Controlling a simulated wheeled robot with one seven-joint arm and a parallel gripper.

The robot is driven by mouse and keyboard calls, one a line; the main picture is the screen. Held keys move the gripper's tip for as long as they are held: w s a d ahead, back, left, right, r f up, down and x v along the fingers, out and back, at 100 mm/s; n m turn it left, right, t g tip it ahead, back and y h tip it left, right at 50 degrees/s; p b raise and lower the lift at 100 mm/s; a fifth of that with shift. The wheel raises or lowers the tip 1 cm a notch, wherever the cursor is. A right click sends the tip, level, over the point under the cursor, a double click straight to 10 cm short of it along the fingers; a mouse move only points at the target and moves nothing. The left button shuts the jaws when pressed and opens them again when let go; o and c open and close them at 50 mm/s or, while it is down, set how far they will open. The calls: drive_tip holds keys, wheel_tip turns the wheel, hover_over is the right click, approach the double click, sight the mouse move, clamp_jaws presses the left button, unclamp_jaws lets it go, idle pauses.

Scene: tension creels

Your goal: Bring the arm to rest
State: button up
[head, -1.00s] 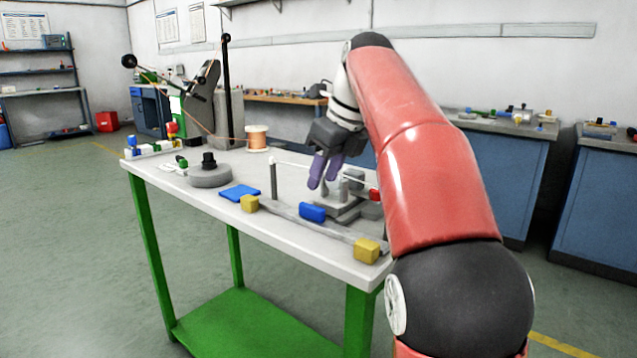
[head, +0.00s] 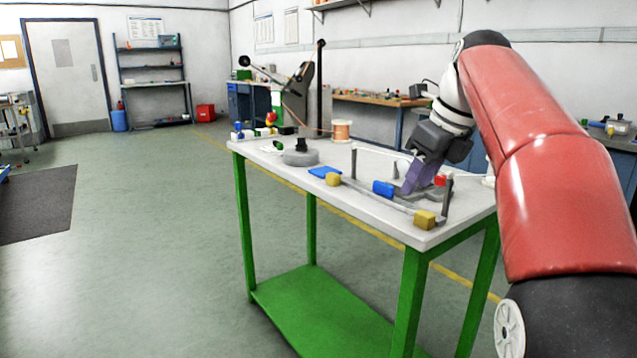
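My red arm (head: 550,160) reaches in from the right side of the head view, over the right end of the workbench (head: 375,212). My gripper (head: 422,177), dark grey with purple fingers, points down in front of the grey fixture (head: 440,193) on the bench. The fingers overlap in this view, so their gap is hidden. I see nothing clearly held, and I cannot tell whether the fingertips touch the fixture.
On the bench are yellow blocks (head: 424,220), a blue block (head: 383,188), a grey disc weight (head: 300,158), a copper spool (head: 341,131) and upright posts. Open floor lies to the left, with a dark mat (head: 35,205).

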drive_tip(key=s+a+f+n+t+h, duration=0.1)
drive_tip(key=s+a+f+n+h, duration=0.1)
drive_tip(key=s+f+n, duration=2.2)
drive_tip(key=s+n, duration=0.1)
drive_tip(key=n, duration=0.3)
drive_tip(key=shift+f+t+h, duration=0.3)
drive_tip(key=shift+f+t, duration=0.05)
drive_tip(key=shift+t, duration=0.05)
